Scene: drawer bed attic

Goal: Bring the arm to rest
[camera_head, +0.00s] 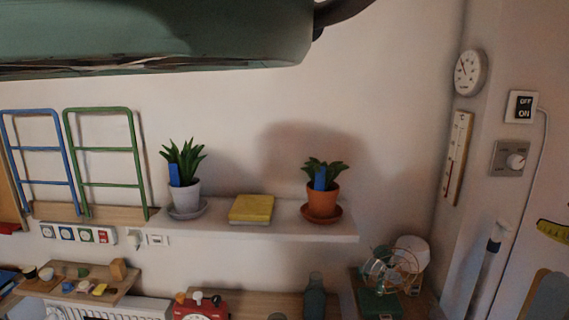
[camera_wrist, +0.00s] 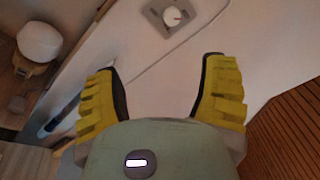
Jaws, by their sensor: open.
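My gripper (camera_wrist: 158,88) shows in the wrist view with its two yellow ribbed fingers spread wide apart. Nothing is between the fingers, only the pale wall beyond them. In the head view a green part of my arm (camera_head: 160,35) fills the top left, close to the camera. The gripper's fingers are not seen in the head view.
A white shelf (camera_head: 280,222) holds two potted plants (camera_head: 186,190) (camera_head: 322,195) and a yellow book (camera_head: 251,208). A wire fan (camera_head: 390,268) stands below right. A dial switch (camera_head: 510,158) is on the right wall, also in the wrist view (camera_wrist: 172,17). The wall above the shelf is bare.

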